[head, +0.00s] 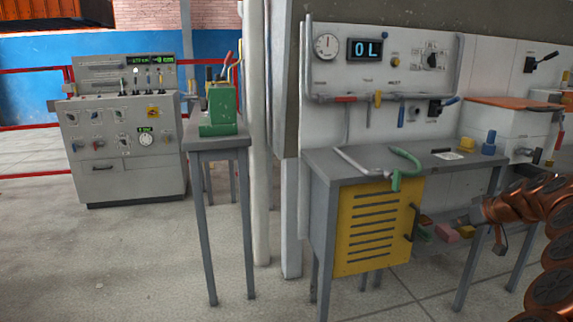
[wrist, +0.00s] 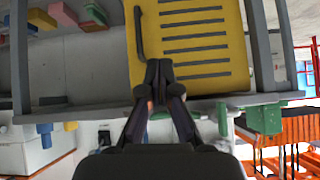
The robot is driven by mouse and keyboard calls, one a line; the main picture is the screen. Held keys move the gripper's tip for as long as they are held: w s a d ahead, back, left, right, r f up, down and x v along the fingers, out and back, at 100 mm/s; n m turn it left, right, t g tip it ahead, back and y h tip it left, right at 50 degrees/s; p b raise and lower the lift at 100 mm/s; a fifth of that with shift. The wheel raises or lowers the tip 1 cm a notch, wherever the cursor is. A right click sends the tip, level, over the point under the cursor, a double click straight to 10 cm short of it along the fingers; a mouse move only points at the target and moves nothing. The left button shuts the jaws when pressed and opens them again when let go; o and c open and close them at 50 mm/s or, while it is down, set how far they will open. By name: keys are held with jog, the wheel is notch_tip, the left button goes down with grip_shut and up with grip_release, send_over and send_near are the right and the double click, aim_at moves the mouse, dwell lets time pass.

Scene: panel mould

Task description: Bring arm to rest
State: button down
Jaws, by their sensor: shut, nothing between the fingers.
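My gripper (wrist: 158,72) is shut and empty in the wrist view, its two dark fingertips together in front of the yellow cabinet door (wrist: 195,38). That view looks turned upside down. In the head view my copper-coloured arm (head: 520,204) comes in from the right edge and reaches left, below the bench top and to the right of the yellow door (head: 372,228). The fingers are small and hard to make out there. I cannot tell the exact gap between fingertips and door, but no contact is clear.
The grey bench (head: 325,163) carries a bent pipe with a green end (head: 400,165), a yellow block (head: 466,144) and a blue block (head: 489,143). A green device (head: 219,108) stands on a narrow table. A control console (head: 125,140) stands behind. Open floor lies at left front.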

jog(key=s+a+r+n+g+y+p, duration=0.1)
jog(key=s+a+r+p, duration=0.15)
jog(key=a+r, duration=0.4)
jog(key=s+a+r+g+y+p, duration=0.1)
jog(key=a+r+p, duration=0.25)
jog(key=a, duration=0.65)
jog(key=s+a+r+g+p, duration=0.1)
jog(key=s+a+r+p, duration=0.2)
jog(key=s+a, duration=0.3)
jog(key=s+a+r+n+g+p, duration=0.1)
jog(key=s+a+r+g+p, duration=0.15)
jog(key=s+a, duration=0.25)
jog(key=s+a+r+g+p, duration=0.1)
jog(key=s+a+r+p, duration=0.25)
jog(key=s+a, duration=0.25)
jog(key=s+d+r+m+g+h+p, duration=0.1)
jog(key=s+p, duration=1.2)
jog(key=s, duration=1.5)
jog(key=r+m+g+h, duration=0.1)
jog(key=m+g+h, duration=0.1)
jog(key=g+h, duration=0.1)
jog(key=shift+s+d+r+m, duration=0.15)
jog(key=shift+s+m, duration=0.2)
jog(key=shift+m, duration=0.05)
